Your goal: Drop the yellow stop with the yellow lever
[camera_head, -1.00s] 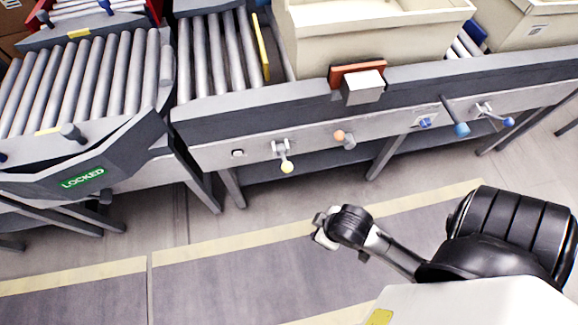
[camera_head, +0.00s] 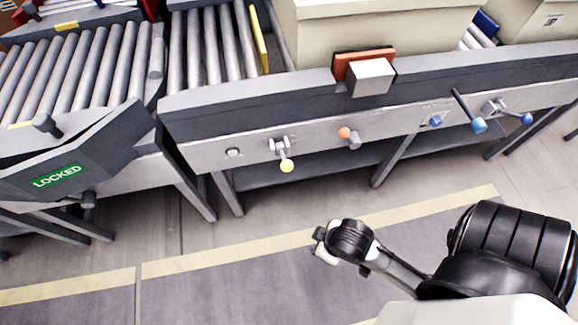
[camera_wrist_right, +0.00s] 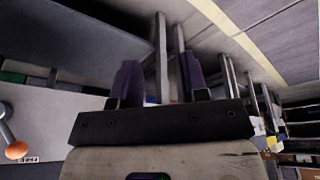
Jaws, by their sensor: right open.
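The yellow lever (camera_head: 286,160) hangs from the grey front rail of the conveyor, its yellow ball knob pointing down. The yellow stop (camera_head: 259,38) is a thin yellow bar standing up along the rollers, left of the large beige box. My right gripper (camera_head: 322,246) is in front of the conveyor, below and right of the yellow lever, clear of it. In the right wrist view its two dark fingers (camera_wrist_right: 160,78) are apart with nothing between them. The yellow lever is not seen there. My left gripper is not in view.
An orange-knobbed lever (camera_head: 346,134) sits right of the yellow one and also shows in the right wrist view (camera_wrist_right: 17,149). An orange-and-white block (camera_head: 368,76) juts from the rail. A green LOCKED sign (camera_head: 60,176) is at left. The floor in front is clear.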

